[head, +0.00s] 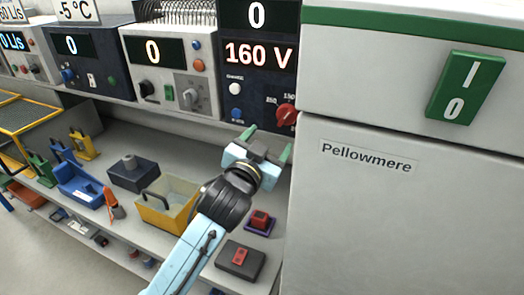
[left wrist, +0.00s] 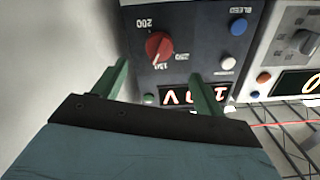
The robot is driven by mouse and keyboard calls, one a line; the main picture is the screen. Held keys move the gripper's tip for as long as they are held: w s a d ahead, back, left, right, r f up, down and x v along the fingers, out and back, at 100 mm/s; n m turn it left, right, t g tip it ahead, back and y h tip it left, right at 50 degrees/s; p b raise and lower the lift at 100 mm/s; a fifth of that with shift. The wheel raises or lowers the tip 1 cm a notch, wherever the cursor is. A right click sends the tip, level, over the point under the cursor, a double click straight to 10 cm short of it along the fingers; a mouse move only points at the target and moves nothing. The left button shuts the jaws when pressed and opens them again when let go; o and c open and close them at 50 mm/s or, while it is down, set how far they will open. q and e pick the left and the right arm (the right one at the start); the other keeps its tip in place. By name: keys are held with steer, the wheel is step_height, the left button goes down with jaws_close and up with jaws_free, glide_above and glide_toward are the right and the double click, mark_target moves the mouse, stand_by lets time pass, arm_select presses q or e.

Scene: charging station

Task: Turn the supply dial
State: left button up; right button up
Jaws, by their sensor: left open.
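The supply dial is a red knob (head: 287,114) low on the dark supply panel (head: 258,98), at its right side, beside the white cabinet. The display above it reads 160 V. My left gripper (head: 266,141) is open and empty, just below and in front of the dial. In the left wrist view the panel appears upside down, and the red dial (left wrist: 159,46) lies between and beyond the two green fingers (left wrist: 160,75). No contact with the dial shows. My right gripper is in neither view.
The white cabinet (head: 390,215) with a green switch plate (head: 459,88) stands close on the right. Other instruments (head: 170,70) line the shelf to the left. Below are a yellow bin (head: 167,208), a blue bin (head: 80,184) and small boxes on a lower shelf.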

arm_select(q)
steer(key=shift+v, duration=1.65)
